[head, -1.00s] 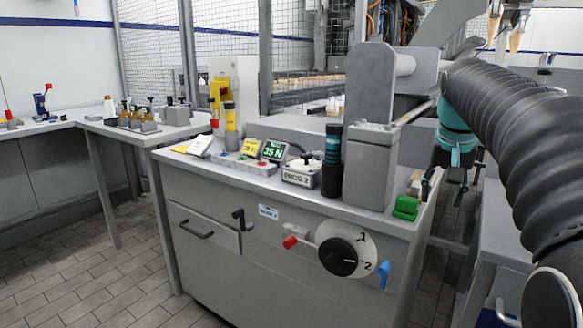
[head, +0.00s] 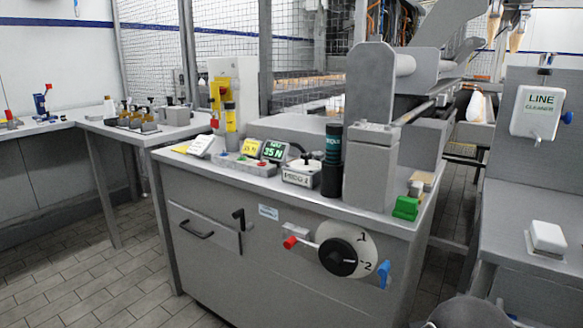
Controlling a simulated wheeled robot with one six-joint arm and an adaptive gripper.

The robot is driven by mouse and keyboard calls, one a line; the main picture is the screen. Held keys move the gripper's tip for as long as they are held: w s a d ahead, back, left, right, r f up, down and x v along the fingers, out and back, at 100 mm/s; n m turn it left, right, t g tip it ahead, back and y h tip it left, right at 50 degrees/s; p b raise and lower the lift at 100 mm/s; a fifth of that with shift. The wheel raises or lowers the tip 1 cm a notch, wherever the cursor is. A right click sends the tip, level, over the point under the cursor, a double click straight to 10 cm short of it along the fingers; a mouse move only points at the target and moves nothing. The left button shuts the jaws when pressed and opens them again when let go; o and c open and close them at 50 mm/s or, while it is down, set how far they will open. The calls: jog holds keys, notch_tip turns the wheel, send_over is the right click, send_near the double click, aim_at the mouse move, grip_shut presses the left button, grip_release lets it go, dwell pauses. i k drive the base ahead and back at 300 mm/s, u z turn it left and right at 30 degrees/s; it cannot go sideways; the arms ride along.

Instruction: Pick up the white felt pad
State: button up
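A small white block-like pad (head: 547,237), which looks like the white felt pad, lies on the grey side table (head: 505,222) at the right of the head view. It has a pale, thin base or edge under it. Nothing touches it from above. My gripper is not in view. A dark rounded part at the bottom right edge looks like part of my own arm; it is well below the pad in the picture.
A white box labelled LINE CLEANER (head: 538,111) hangs on the grey panel behind the pad. A grey machine cabinet (head: 290,240) with a dial (head: 338,257), a green block (head: 406,208) and a dark cylinder (head: 331,160) stands left. Tiled floor is free at far left.

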aim_at(414, 192)
jog(key=z, duration=2.6)
jog(key=k, duration=1)
jog(key=u, duration=2)
